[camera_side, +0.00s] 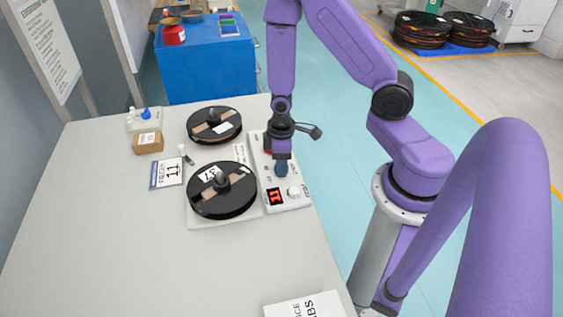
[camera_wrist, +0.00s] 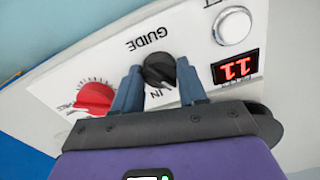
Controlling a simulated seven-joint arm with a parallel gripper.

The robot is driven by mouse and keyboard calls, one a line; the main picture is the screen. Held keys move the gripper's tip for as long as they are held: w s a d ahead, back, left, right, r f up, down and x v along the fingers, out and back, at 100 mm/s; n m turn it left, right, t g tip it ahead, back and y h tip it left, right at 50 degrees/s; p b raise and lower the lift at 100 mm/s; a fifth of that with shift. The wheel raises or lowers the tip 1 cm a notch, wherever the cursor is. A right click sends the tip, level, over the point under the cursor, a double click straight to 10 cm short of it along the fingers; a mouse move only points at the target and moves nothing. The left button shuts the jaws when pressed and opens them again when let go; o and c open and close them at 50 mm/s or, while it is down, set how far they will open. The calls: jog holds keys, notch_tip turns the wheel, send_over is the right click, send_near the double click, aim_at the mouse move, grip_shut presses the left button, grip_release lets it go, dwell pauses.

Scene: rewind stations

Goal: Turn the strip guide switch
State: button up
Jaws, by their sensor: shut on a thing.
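The strip guide switch (camera_wrist: 158,68) is a black knob on a white control panel (camera_side: 293,205), beside the upside-down labels "GUIDE" and "IN" in the wrist view. My gripper (camera_wrist: 160,82) has its two blue-grey fingers on either side of the knob and is shut on it. In the side view my gripper (camera_side: 281,167) reaches straight down onto the panel and hides the knob. I cannot tell for certain which way the knob points.
The panel also carries a red dial (camera_wrist: 94,97), a round white button (camera_wrist: 232,26) and a red "11" display (camera_wrist: 235,67). Left of it are two black reels (camera_side: 222,190) (camera_side: 214,125), a "11" card (camera_side: 167,173) and a small box (camera_side: 148,142). The table's (camera_side: 110,240) front left is clear.

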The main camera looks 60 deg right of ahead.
dwell(0.4)
jog(key=o, duration=1.1)
jog(key=shift+c, duration=0.2)
jog(key=shift+w+r, duration=0.1)
jog(key=shift+r, duration=0.1)
jog(key=shift+r, duration=1)
jog(key=shift+d+r, duration=0.1)
jog(key=shift+r, duration=0.4)
notch_tip(320, 180, up, 9)
jog(key=shift+f, duration=0.2)
